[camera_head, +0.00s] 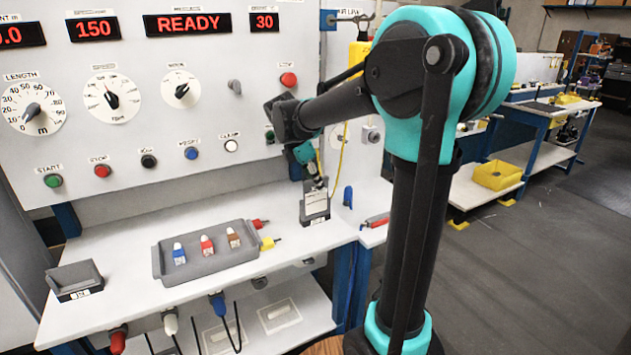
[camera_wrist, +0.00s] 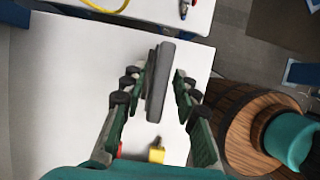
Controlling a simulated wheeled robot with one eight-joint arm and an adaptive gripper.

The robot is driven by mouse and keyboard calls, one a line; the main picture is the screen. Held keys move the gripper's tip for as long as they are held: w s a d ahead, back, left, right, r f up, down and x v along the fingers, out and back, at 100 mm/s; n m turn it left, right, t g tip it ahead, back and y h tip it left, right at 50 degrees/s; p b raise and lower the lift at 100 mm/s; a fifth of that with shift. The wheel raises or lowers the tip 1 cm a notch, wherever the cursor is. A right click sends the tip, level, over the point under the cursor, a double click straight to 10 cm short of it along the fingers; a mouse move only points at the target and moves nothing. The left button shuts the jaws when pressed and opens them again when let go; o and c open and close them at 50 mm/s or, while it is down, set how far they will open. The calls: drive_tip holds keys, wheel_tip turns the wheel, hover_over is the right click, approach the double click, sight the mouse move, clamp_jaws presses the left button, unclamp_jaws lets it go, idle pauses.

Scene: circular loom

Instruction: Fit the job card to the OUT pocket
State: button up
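A pale job card (camera_head: 316,197) with printed lines stands upright at the dark grey pocket (camera_head: 316,217) on the right end of the bench. Its lower edge appears to be inside the pocket, though how deep I cannot tell. The pocket's label is too small to read. My gripper (camera_head: 312,180) is just above the card. In the wrist view my gripper (camera_wrist: 163,78) is open, its fingers apart on either side of the grey pocket (camera_wrist: 161,90), seen from above. The card is not distinct there. A second grey pocket (camera_head: 75,281) sits empty at the bench's left end.
A grey tray (camera_head: 205,268) with small blue, red and brown-labelled bottles lies mid-bench. Red and yellow connectors (camera_head: 268,243) lie beside it. The control panel (camera_head: 130,150) rises behind. A blue clip (camera_head: 348,196) and a red-handled tool (camera_head: 376,221) lie right of the pocket.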

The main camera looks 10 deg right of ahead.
idle(0.3)
drive_tip(key=v, duration=1.2)
